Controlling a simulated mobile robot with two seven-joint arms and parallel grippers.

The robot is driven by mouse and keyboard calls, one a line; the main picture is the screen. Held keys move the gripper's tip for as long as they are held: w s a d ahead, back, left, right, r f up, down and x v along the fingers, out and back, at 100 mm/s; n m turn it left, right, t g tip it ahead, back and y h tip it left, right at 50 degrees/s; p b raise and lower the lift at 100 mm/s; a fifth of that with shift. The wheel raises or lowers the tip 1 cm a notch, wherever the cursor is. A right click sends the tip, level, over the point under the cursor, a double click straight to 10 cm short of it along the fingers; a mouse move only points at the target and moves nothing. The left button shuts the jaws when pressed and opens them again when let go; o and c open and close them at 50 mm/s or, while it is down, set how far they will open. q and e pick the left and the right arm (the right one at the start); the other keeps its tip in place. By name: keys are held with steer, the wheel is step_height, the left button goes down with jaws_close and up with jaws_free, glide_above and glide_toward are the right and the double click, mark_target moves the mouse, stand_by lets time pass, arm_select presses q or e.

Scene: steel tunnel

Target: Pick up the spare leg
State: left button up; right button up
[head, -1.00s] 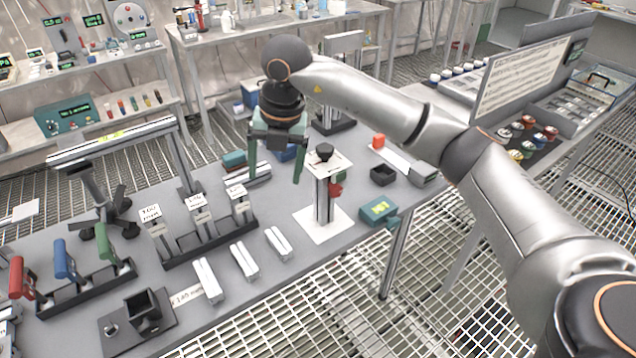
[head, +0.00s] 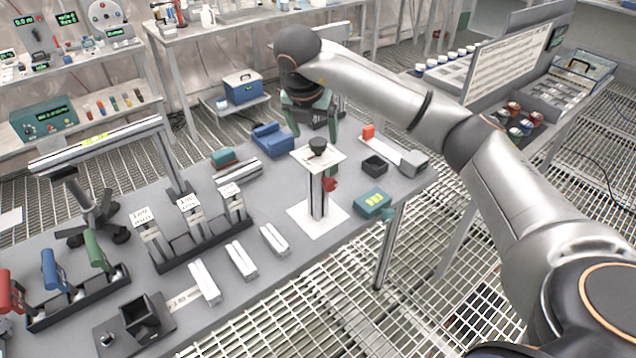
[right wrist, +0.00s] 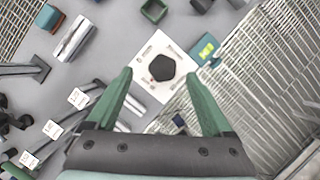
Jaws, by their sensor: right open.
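Several short silver profile pieces lie on the grey table; I cannot tell which is the spare leg. One lies alone further back (head: 239,172) and shows at upper left in the right wrist view (right wrist: 76,38). Three more lie in a row nearer the front: left (head: 204,283), middle (head: 240,260) and right (head: 274,239). My right gripper (head: 314,127) is open and empty, held above the table, behind the knob of the upright stand in the head view. Its green fingers are spread in the right wrist view (right wrist: 158,75). My left gripper is out of view.
The upright stand with a black knob (head: 317,149) rises from a white plate near my right gripper. A black labelled rack (head: 202,247), a blue object (head: 272,139), a black tray (head: 374,166) and a teal box (head: 372,203) share the table. Mesh floor lies in front.

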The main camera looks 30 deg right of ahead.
mark_target(318, 141)
steer(key=x, duration=0.4)
steer(key=shift+d+f+p, duration=0.1)
steer(key=shift+d+p, duration=0.1)
steer(key=shift+p, duration=0.15)
steer(key=shift+c, duration=0.2)
jaws_close()
stand_by(0.8)
